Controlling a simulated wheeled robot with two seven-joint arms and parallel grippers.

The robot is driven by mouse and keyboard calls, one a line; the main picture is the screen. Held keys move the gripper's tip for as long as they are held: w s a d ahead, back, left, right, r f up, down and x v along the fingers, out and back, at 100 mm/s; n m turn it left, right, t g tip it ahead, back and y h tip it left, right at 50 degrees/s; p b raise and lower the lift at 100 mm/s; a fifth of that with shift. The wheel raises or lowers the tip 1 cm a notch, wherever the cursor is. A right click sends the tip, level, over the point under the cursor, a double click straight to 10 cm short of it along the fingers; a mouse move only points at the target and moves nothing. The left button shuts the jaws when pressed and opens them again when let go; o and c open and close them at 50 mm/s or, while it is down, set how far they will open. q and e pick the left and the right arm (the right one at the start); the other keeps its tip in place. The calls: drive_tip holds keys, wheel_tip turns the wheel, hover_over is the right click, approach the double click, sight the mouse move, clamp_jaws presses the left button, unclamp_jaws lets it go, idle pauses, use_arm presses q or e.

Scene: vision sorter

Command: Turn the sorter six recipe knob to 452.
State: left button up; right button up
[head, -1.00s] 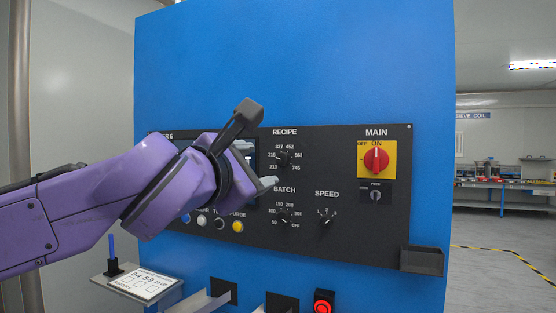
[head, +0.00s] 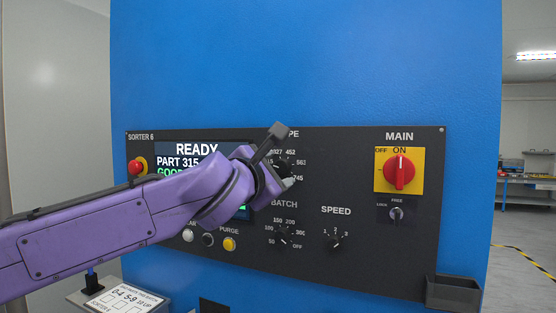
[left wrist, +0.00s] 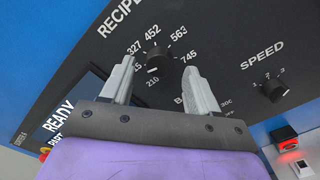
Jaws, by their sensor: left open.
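The recipe knob (left wrist: 158,57) is a black round knob on the dark panel, ringed by labels 210, 315, 327, 452, 563 and 745. Its white mark shows on the side toward 210 and 315 in the left wrist view; the exact setting is hard to read. In the head view the knob (head: 286,168) is partly hidden by my left gripper (head: 282,157). The left gripper (left wrist: 159,67) is open and empty. Its two grey fingers point at the panel, one on each side of the knob, with the knob seen between and just beyond their tips. Contact cannot be told.
The batch knob (head: 284,236) sits below and the speed knob (head: 335,242) lower right. A red main switch (head: 399,171) is at right, above a small key switch (head: 396,214). A display (head: 185,149) and red button (head: 137,167) are at left. A small bin (head: 453,292) juts out lower right.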

use_arm(q)
drive_tip(key=shift+x, duration=0.85)
drive_tip(key=shift+s+r, duration=0.1)
drive_tip(key=shift+s, duration=0.15)
drive_tip(key=shift+w, duration=0.1)
drive_tip(key=c, duration=1)
drive_tip(key=shift+c, duration=0.2)
